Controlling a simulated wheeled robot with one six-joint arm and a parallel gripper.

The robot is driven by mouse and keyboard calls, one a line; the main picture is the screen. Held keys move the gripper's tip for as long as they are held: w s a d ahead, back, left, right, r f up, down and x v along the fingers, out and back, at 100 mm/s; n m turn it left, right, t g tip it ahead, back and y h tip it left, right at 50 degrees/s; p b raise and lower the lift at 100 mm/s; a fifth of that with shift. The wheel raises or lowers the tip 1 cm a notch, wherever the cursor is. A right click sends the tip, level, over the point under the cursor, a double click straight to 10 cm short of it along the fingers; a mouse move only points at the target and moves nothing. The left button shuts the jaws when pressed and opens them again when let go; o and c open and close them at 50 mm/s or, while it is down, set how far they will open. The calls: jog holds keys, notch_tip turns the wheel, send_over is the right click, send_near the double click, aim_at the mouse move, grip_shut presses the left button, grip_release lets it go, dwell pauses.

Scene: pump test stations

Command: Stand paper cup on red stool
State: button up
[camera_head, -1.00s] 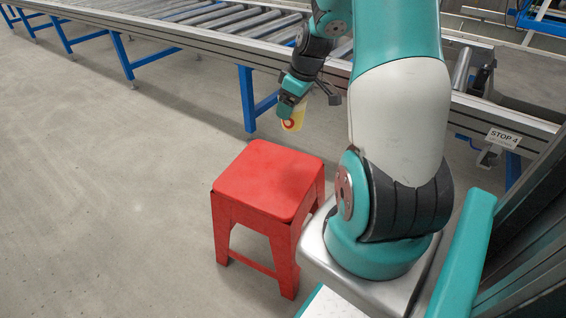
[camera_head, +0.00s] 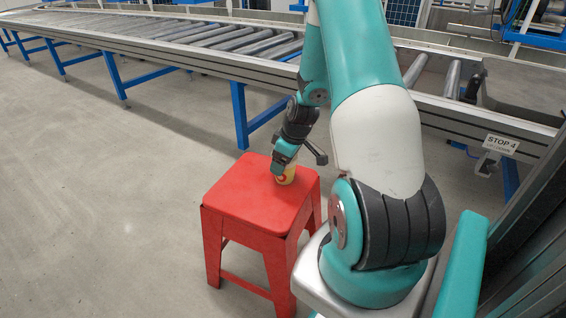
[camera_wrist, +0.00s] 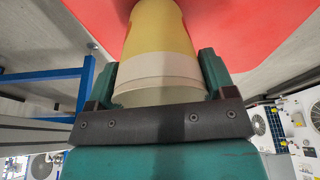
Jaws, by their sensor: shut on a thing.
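A red stool (camera_head: 250,197) with a flat square seat stands on the floor left of my arm's base. A yellow and white paper cup (camera_head: 288,174) is over the right back part of the seat. My gripper (camera_head: 281,166) is shut on the cup and hides part of it. In the wrist view, the paper cup (camera_wrist: 158,50) lies between the two teal fingers of my gripper (camera_wrist: 160,85), with the red stool seat (camera_wrist: 235,30) behind it. I cannot tell whether the cup's base touches the seat.
A roller conveyor (camera_head: 180,62) on blue legs runs behind the stool. The seat's left and front parts are bare. The floor (camera_head: 90,220) to the left is clear.

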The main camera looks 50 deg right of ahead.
jog(key=o, duration=0.8)
jog(key=shift+f, duration=0.1)
jog(key=shift+o, duration=0.2)
jog(key=a+p+v, duration=0.1)
jog(key=p+v, duration=0.3)
jog(key=v, duration=0.8)
jog(key=w+a+r+n+y, duration=0.1)
jog(key=w+a+r, duration=0.1)
jog(key=a+r, duration=0.5)
jog(key=w+a+r+n+y, duration=0.1)
jog(key=a+r, duration=0.1)
jog(key=a, duration=1)
jog(key=s+a+r+n+g, duration=0.1)
jog(key=s+a+r, duration=0.2)
jog(key=s+a, duration=0.4)
jog(key=s+a+r+n+g+y, duration=0.1)
jog(key=s+a+r, duration=0.3)
jog(key=s+a, duration=0.4)
jog(key=a+g, duration=0.1)
jog(key=a, duration=0.3)
jog(key=shift+r+y, duration=0.25)
jog(key=shift+y, duration=0.05)
